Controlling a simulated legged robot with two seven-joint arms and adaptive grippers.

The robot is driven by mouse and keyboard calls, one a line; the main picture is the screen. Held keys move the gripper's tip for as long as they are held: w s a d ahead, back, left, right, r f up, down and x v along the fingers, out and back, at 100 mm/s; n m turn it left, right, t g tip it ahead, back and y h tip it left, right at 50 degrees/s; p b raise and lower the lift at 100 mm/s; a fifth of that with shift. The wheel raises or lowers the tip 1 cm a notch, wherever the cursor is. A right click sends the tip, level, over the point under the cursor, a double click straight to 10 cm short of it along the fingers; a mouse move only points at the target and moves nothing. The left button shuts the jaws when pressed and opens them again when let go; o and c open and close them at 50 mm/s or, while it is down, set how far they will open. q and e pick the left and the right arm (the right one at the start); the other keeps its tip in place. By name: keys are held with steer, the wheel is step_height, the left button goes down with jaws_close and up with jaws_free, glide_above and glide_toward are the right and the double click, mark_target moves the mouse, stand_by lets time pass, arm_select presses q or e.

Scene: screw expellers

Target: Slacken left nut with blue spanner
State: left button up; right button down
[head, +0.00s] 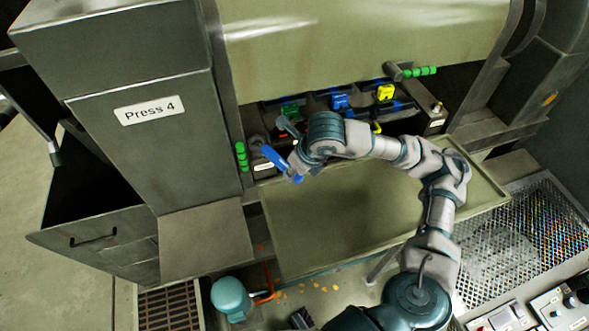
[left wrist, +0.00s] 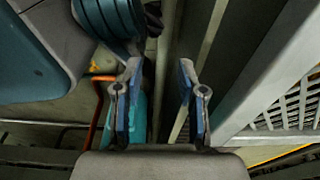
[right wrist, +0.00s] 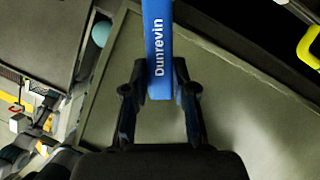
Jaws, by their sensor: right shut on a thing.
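The blue spanner (head: 270,157) is in my right gripper (head: 293,170), in front of the left end of the press's tool row. Its grey head (head: 288,127) points up toward the recess. In the right wrist view the blue handle (right wrist: 158,45), marked "Dunrevin", lies between the fingers of my right gripper (right wrist: 160,85), which are shut on it. The left nut cannot be made out; I cannot tell whether the spanner head touches it. My left gripper (left wrist: 160,75) is open and empty in the left wrist view, low and away from the press.
Green grips stand at the left (head: 241,156) and upper right (head: 420,71) of the recess. Green, blue (head: 340,101) and yellow (head: 385,92) parts sit inside. A pale tray (head: 330,225) lies below. The "Press 4" cabinet (head: 150,150) blocks the left. A mesh grate (head: 530,235) is at right.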

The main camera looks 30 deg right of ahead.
arm_select(q)
steer(key=shift+s+f+b, duration=0.2)
steer(key=shift+f+b, duration=0.5)
steer(key=shift+f, duration=0.1)
arm_select(e)
steer(key=shift+d+f, duration=0.3)
steer(key=shift+f, duration=0.55)
arm_select(q)
steer(key=shift+f, duration=0.1)
arm_select(e)
steer(key=shift+d, duration=0.1)
arm_select(q)
steer(key=shift+s+f+b, duration=0.25)
steer(key=shift+f+b, duration=0.35)
steer(key=shift+b, duration=0.05)
arm_select(e)
steer(key=shift+w+d+r+n+y, duration=0.1)
steer(key=shift+w+d+n+y, duration=0.1)
steer(key=shift+d+n, duration=0.25)
steer(key=shift+w+d+n+y, duration=0.1)
steer(key=shift+w+d+n, duration=0.05)
steer(key=shift+d+n, duration=0.3)
